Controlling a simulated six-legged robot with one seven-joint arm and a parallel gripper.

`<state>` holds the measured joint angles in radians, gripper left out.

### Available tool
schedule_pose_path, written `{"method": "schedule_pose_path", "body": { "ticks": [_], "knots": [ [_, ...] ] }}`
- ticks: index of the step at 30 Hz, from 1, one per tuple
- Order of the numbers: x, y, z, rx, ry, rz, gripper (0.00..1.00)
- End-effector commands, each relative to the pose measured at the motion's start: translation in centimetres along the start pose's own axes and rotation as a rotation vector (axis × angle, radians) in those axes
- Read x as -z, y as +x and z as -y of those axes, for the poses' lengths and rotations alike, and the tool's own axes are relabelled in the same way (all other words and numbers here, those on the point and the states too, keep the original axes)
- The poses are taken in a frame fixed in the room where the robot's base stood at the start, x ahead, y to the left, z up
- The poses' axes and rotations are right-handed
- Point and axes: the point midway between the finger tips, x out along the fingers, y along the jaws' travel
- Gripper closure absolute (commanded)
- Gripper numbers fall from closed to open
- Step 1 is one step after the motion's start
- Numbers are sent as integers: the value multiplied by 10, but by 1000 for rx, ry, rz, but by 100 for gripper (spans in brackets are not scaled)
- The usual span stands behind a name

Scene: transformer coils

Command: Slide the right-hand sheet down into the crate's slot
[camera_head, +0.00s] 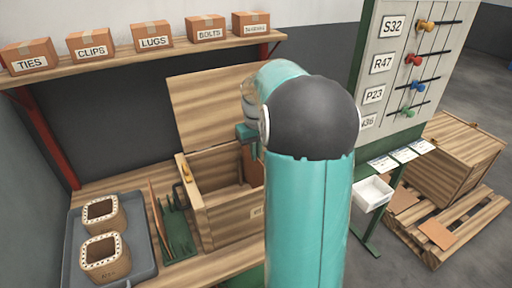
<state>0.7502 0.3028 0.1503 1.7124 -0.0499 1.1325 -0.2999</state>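The open wooden crate (226,213) stands on the bench, its lid (212,105) raised behind it. A reddish-brown sheet (249,166) stands upright at the crate's right side, its lower part down inside the crate. My gripper (252,146) is at this sheet's top edge and appears shut on it; my own arm hides part of the gripper and the crate's right end. I cannot see the slot or how deep the sheet sits. Another brown sheet (158,217) leans upright in the green rack (180,238) left of the crate; the rack's right part looks empty.
A grey tray (75,253) with two tan coil blocks (104,257) lies left of the rack. Several labelled boxes (152,35) line the shelf above. A tag board (408,65), a white bin (373,192) and a pallet crate (455,160) stand to the right.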

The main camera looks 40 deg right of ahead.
Motion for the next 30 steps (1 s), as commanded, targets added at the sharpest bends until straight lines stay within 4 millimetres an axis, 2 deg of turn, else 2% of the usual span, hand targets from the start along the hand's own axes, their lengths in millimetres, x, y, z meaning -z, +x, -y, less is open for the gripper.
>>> {"method": "schedule_pose_path", "body": {
  "ticks": [13, 26, 27, 30],
  "knots": [
    [0, 27, 0, 0, 0, 1, 100],
    [0, 31, 0, 0, 0, 0, 100],
    [0, 31, 0, 0, 0, 0, 90],
    [0, 31, 0, 0, 0, 0, 70]
  ]
}}
